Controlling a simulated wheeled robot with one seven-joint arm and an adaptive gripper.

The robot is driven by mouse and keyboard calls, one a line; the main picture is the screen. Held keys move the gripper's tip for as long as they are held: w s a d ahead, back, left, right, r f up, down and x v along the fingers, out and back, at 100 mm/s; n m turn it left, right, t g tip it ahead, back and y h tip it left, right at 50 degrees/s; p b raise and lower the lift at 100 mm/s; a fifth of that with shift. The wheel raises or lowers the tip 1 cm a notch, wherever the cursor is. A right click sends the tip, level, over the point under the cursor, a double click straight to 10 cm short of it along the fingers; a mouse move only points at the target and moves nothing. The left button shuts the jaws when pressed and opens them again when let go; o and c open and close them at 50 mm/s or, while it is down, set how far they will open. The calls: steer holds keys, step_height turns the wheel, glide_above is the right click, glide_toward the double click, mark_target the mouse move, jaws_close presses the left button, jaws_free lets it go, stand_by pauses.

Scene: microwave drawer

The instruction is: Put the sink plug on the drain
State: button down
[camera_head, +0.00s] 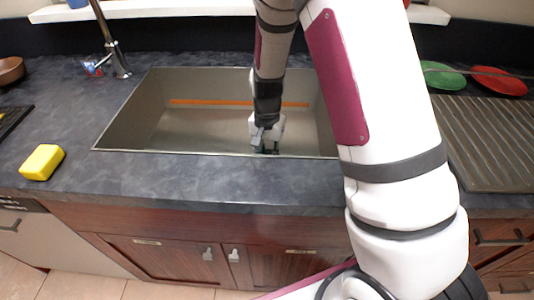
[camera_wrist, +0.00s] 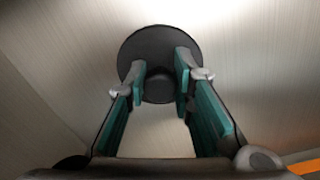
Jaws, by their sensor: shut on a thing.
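The sink plug (camera_wrist: 158,42) is a dark round disc with a knob, seen in the wrist view at the top middle. My gripper (camera_wrist: 160,85) has its teal-padded fingers on either side of the knob and is shut on it. In the head view my gripper (camera_head: 267,146) is inside the grey metal sink (camera_head: 135,118), near its front wall. The plug is not distinguishable there. The drain does not show in either view, so I cannot tell where the plug stands relative to it.
An orange strip (camera_head: 195,102) runs along the sink's back. A faucet (camera_head: 116,58) stands behind at the left. A yellow sponge (camera_head: 42,162) lies on the left counter. A green plate (camera_head: 442,76) and a red plate (camera_head: 497,82) lie right, behind a ridged drainboard (camera_head: 489,140).

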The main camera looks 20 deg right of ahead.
steer(key=shift+f, duration=0.1)
steer(key=c, duration=1.4)
jaws_free()
step_height(320, 180, up, 13)
steer(key=p, duration=0.1)
steer(key=s+r+n+t, duration=0.1)
steer(key=s+r+n, duration=0.3)
steer(key=s+r, duration=0.9)
steer(key=s+r+n, duration=0.1)
steer(key=s+n, duration=0.1)
steer(key=s, duration=0.6)
steer(key=s+r+n+t, duration=0.1)
steer(key=s+n, duration=0.1)
steer(key=s, duration=0.6)
steer(key=shift+s+d+r+t, duration=0.25)
steer(key=shift+s+r+t, duration=0.05)
